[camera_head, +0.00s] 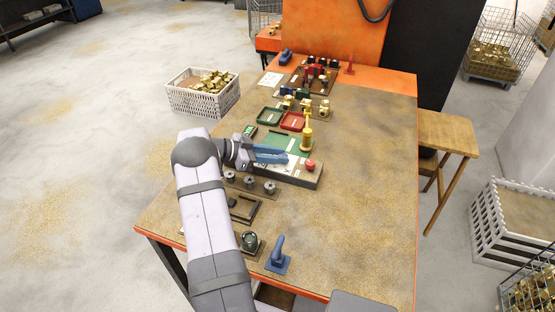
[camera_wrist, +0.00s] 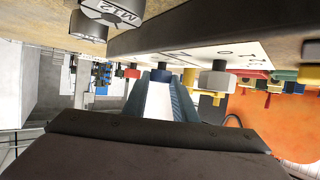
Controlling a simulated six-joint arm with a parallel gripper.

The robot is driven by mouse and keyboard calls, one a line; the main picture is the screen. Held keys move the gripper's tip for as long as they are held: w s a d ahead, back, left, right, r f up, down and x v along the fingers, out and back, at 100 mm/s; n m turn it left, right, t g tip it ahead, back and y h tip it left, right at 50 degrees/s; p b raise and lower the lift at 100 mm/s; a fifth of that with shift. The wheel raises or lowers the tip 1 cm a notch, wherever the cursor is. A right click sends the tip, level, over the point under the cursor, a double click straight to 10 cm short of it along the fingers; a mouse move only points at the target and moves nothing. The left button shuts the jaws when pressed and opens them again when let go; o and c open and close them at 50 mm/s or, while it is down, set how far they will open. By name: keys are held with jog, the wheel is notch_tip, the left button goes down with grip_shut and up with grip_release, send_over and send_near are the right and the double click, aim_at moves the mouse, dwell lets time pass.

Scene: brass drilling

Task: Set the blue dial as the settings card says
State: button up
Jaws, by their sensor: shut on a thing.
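The blue dial (camera_wrist: 160,75) is on the underside-up control panel (camera_wrist: 205,50) in the wrist view, which appears inverted. My gripper (camera_wrist: 161,84) has its blue fingers on either side of this dial and is shut on it. In the head view my gripper (camera_head: 285,158) reaches over the white face of the panel box (camera_head: 300,178) and hides the dial. The dial's pointer and setting cannot be read. A white sheet (camera_head: 271,78) lies at the far left of the bench, perhaps the settings card; its writing is too small to read.
A red button (camera_head: 310,165) and a yellow post (camera_head: 307,135) stand close to my fingers. Grey weights (camera_head: 250,182) lie in front. The bench's right side (camera_head: 370,170) is clear.

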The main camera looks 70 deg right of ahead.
jog(key=shift+d+f+m+g+y+b, duration=0.1)
jog(key=shift+d+m+g+y+b, duration=0.15)
jog(key=shift+m+g+y+b, duration=1.3)
jog(key=shift+r+t+b, duration=0.25)
jog(key=shift+t+b, duration=0.4)
jog(key=shift+b, duration=0.35)
jog(key=o, duration=1)
jog(key=shift+o, duration=0.2)
jog(key=shift+w+f, duration=0.1)
notch_tip(320, 180, up, 10)
